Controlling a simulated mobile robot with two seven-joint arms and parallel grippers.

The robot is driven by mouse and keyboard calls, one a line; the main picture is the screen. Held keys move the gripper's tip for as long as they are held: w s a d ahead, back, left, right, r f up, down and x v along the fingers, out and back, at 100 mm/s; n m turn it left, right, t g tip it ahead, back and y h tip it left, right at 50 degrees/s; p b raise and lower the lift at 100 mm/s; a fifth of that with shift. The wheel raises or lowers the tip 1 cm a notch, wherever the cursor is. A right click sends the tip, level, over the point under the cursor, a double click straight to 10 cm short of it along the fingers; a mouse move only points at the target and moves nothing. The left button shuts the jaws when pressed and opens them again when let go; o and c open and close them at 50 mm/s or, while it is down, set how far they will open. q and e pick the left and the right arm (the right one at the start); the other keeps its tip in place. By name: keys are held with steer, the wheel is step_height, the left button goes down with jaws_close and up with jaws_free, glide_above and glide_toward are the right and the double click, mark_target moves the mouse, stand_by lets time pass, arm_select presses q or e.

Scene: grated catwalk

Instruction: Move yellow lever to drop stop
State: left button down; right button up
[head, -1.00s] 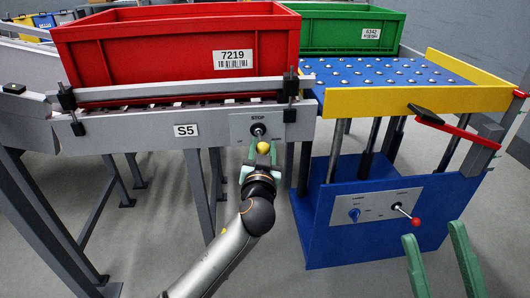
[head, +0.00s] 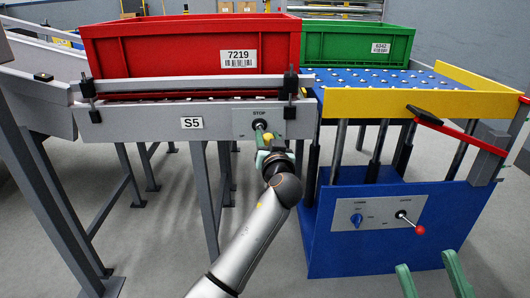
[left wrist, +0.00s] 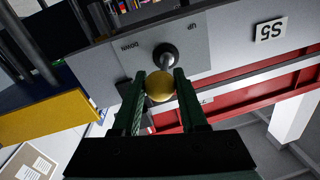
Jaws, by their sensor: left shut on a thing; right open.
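The yellow lever knob (head: 268,137) is on the STOP panel (head: 245,122) of the S5 conveyor, under the red crate. In the left wrist view the yellow ball (left wrist: 160,86) sits between my left gripper's fingers (left wrist: 160,88), with its shaft running to a dark round boot on the panel. My left gripper (head: 268,142) is shut on the ball. My right gripper (head: 430,272) is open and empty at the lower right, before the blue lift base.
A red crate (head: 180,45) labelled 7219 stands on the conveyor. A red-knobbed lever (head: 420,230) and blue knob sit on the lift's panel. Grey legs stand under the conveyor.

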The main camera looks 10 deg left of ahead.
arm_select(q)
steer(key=shift+w+d+f+n+y, duration=0.1)
steer(key=shift+d+n+y, duration=0.2)
steer(key=shift+y, duration=0.1)
steer(key=shift+w+d+n+g+y, duration=0.1)
steer(key=shift+d+n+g+y, duration=0.2)
steer(key=shift+g+y, duration=0.15)
steer(key=shift+d+f, duration=0.1)
steer(key=shift+d, duration=0.15)
steer(key=shift+c, duration=2.3)
jaws_free()
steer(key=shift+a, duration=0.15)
